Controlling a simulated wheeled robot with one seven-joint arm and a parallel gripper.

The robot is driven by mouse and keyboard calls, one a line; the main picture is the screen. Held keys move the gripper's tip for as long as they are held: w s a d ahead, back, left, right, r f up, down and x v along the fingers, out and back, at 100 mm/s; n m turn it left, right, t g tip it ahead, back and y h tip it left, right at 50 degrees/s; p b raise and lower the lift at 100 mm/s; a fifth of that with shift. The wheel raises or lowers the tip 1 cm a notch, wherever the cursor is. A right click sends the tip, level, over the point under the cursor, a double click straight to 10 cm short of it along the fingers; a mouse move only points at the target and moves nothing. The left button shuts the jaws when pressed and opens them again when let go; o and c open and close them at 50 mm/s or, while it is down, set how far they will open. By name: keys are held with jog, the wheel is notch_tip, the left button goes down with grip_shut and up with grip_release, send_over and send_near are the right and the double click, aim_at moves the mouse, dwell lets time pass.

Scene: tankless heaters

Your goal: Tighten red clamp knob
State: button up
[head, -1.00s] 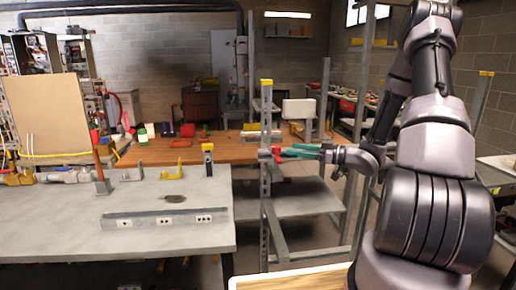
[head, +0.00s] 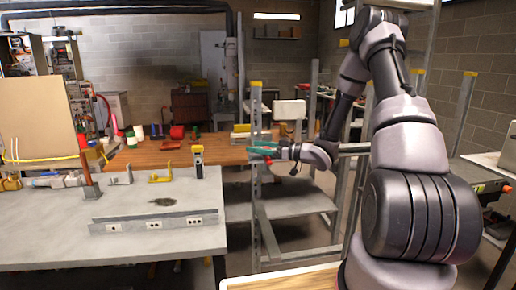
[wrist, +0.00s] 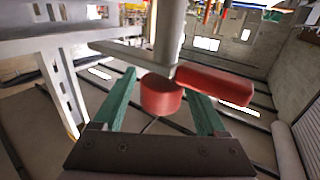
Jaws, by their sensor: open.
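In the wrist view, a red round knob (wrist: 161,97) sits at the end of a grey metal clamp part (wrist: 172,35). A red bar-shaped handle (wrist: 215,84) extends to the right beside it. My gripper (wrist: 163,84) has two green fingers spread apart, one on each side of the round knob, with gaps visible on both sides. I cannot tell how deep the knob sits between them. In the head view, my gripper (head: 262,152) is at the upright metal post of the rack; the knob is too small or hidden to make out clearly there.
The perforated metal post (head: 256,190) stands right by my gripper, with a grey shelf (head: 300,205) below. A grey workbench (head: 60,225) with brackets and an outlet strip (head: 155,223) is at left. A wooden table (head: 180,150) stands behind.

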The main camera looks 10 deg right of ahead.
grip_shut()
jog(key=shift+m+t, duration=0.3)
jog(key=shift+t, duration=0.1)
